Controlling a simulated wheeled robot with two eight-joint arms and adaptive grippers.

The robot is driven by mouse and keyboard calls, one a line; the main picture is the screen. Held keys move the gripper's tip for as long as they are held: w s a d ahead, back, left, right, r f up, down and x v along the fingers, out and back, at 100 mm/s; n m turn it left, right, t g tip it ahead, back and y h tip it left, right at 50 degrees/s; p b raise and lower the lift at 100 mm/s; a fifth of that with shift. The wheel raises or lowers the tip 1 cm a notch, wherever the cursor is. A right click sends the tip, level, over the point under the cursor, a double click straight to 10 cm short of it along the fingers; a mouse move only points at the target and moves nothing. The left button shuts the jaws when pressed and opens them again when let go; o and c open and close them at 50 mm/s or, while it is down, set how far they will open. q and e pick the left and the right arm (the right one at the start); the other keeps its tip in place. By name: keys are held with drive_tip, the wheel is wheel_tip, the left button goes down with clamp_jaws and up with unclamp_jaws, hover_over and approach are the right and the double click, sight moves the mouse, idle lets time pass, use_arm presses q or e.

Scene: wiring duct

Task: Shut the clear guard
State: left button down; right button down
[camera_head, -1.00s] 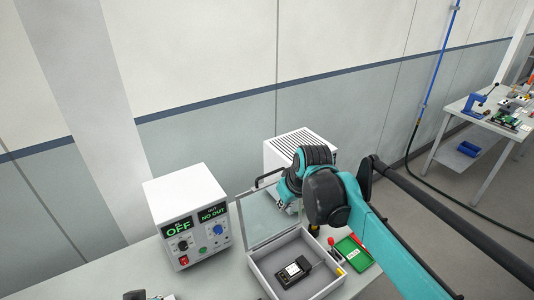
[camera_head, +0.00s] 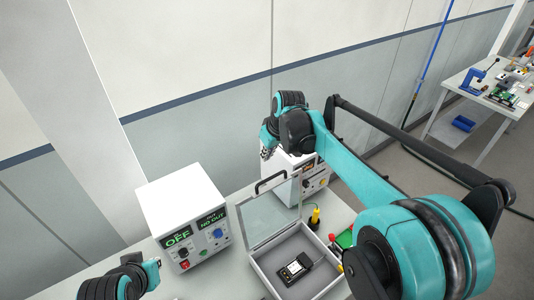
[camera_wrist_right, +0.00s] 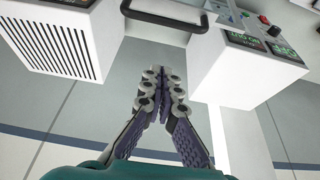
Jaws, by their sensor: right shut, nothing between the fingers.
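The clear guard (camera_head: 268,215) stands raised at the back of the open grey box (camera_head: 262,262), with a black handle (camera_head: 270,182) along its top edge. A black device with a pale label (camera_head: 294,269) lies inside the box. My right gripper (camera_head: 267,153) is above and behind the guard, near the wall side, and apart from the handle. In the right wrist view its fingers (camera_wrist_right: 162,82) are together and empty, with the handle (camera_wrist_right: 165,18) beyond the tips. My left gripper (camera_head: 155,264) shows only in part at lower left; its fingers are unclear.
A white power unit (camera_head: 182,212) reading OFF stands left of the box. Another white unit (camera_head: 312,180) stands behind it, partly hidden by my right arm.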

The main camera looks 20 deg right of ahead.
drive_tip(key=w+d+x, duration=0.1)
drive_tip(key=x, duration=0.7)
use_arm(q)
drive_tip(key=shift+w+r+p, duration=0.25)
drive_tip(key=shift+r+p, duration=0.25)
use_arm(e)
drive_tip(key=s, duration=0.4)
drive_tip(key=shift+s+d, duration=0.3)
use_arm(q)
drive_tip(key=shift+w, duration=0.1)
drive_tip(key=shift+f, duration=0.1)
use_arm(e)
drive_tip(key=shift+s, duration=0.1)
